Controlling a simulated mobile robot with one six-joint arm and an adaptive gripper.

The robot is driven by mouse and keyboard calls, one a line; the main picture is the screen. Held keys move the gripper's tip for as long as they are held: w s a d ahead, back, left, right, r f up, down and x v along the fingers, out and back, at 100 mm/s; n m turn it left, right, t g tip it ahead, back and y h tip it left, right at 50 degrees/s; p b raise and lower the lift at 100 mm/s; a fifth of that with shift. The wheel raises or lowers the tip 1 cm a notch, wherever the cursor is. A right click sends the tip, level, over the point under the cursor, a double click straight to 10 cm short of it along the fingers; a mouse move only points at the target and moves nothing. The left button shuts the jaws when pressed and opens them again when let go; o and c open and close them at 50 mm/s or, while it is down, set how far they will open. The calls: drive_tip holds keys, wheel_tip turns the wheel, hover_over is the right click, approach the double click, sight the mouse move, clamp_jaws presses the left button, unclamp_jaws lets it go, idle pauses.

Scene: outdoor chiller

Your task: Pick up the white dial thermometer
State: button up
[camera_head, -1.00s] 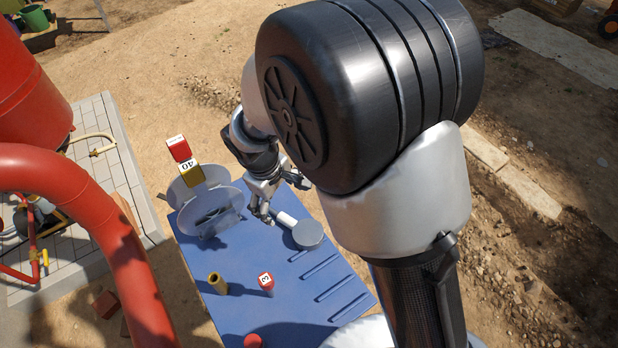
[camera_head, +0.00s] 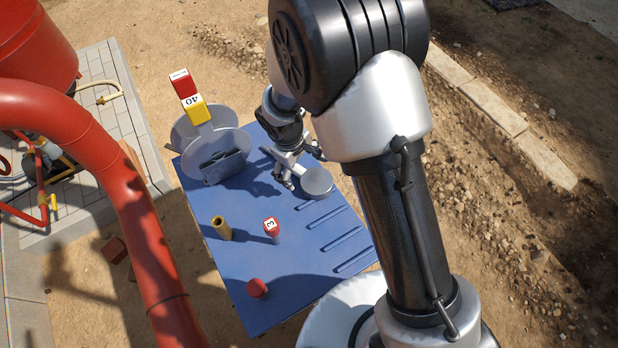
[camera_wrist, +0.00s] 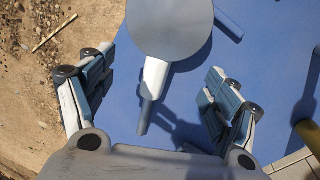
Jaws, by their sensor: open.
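The white dial thermometer shows in the head view as a round grey dial (camera_head: 317,182) on the blue table, close to my gripper (camera_head: 302,168). In the wrist view its grey disc (camera_wrist: 170,28) is at the top centre, with a white stem (camera_wrist: 154,76) and grey tip pointing down the picture. My gripper (camera_wrist: 158,80) is open, with one finger on each side of the stem. Gaps show between both fingers and the stem, and nothing is held. In the head view my gripper partly hides the stem.
The blue table (camera_head: 265,262) carries a yellow cylinder (camera_head: 221,229), a red-and-white numbered piece (camera_head: 271,228), a red knob (camera_head: 257,288) and raised ribs. Grey discs with a yellow "40" block (camera_head: 196,109) stand at the far left. A thick red pipe (camera_head: 128,200) passes left of the table.

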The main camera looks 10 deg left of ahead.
sight(302, 171)
drive_tip(key=f, duration=0.2)
drive_tip(key=f+b, duration=0.1)
drive_tip(key=shift+w+d+f, duration=0.3)
drive_tip(key=shift+f, duration=0.05)
drive_tip(key=shift+r, duration=0.1)
drive_tip(key=shift+c, duration=0.5)
clamp_jaws()
